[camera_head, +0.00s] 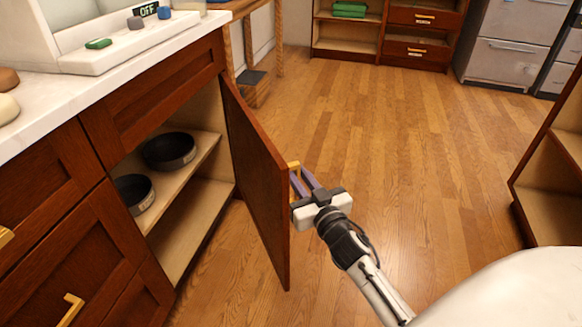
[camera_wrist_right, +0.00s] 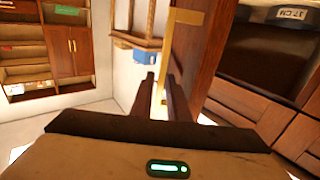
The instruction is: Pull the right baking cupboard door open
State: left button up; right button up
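The right baking cupboard door (camera_head: 262,185) is a dark red-brown wooden panel. It stands swung well out from the cabinet, hinged at the far side of the opening. Its gold bar handle (camera_head: 294,165) is on the face turned away from the cabinet. My right gripper (camera_head: 303,182) is at this handle, with one finger on each side of it. In the right wrist view, the handle (camera_wrist_right: 161,85) runs between the fingertips (camera_wrist_right: 160,78), which look closed on it. Contact is hard to see exactly. My left gripper is not in view.
Two dark round pans (camera_head: 168,151) sit on the shelf (camera_head: 205,150) inside the open cupboard. A white counter (camera_head: 120,62) lies above it. Wooden floor (camera_head: 400,150) is clear to the right of the door. Another open wooden shelf unit (camera_head: 550,190) stands at far right.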

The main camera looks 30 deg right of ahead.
jog(key=w, duration=0.2)
jog(key=shift+w+d, duration=0.25)
jog(key=shift+w, duration=0.1)
jog(key=shift+w+d, duration=0.1)
jog(key=shift+w, duration=0.45)
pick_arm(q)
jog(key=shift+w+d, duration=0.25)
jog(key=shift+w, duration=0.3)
pick_arm(e)
grip_shut()
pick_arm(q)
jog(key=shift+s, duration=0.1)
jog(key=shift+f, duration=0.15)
